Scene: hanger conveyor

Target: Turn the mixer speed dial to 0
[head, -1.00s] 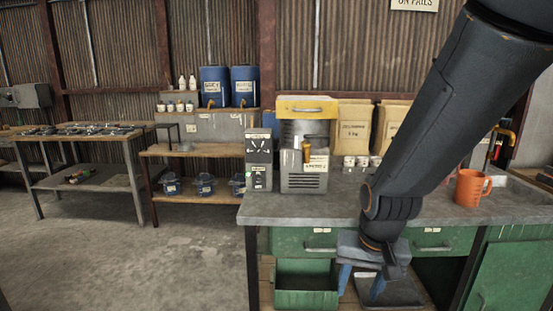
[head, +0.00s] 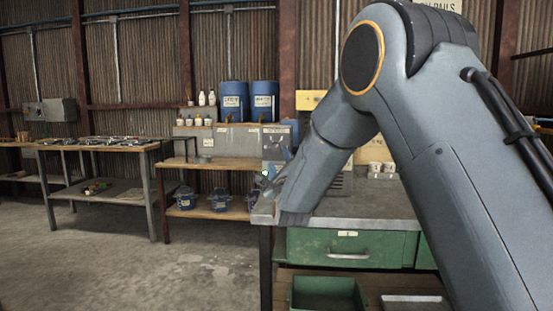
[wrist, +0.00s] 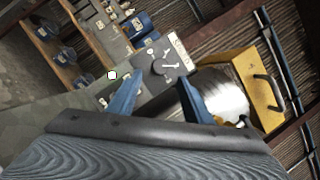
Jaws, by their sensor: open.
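The grey control box (head: 277,142) stands at the bench's left end, mostly behind my arm in the head view. A round white-green button (wrist: 112,75) shows left of the blue fingers. My gripper (wrist: 158,84) is open and empty, its fingertips spread in front of the lower part of the box face. In the head view the gripper (head: 274,172) is by the box, partly hidden; I cannot tell whether it touches.
The mixer's silver drum (wrist: 222,92) and yellow top (wrist: 258,90) are close to the right finger. Blue drums (head: 265,98) and bottles stand on the shelves behind. The grey bench top (head: 365,207) has green drawers (head: 345,248) below. Open floor lies left.

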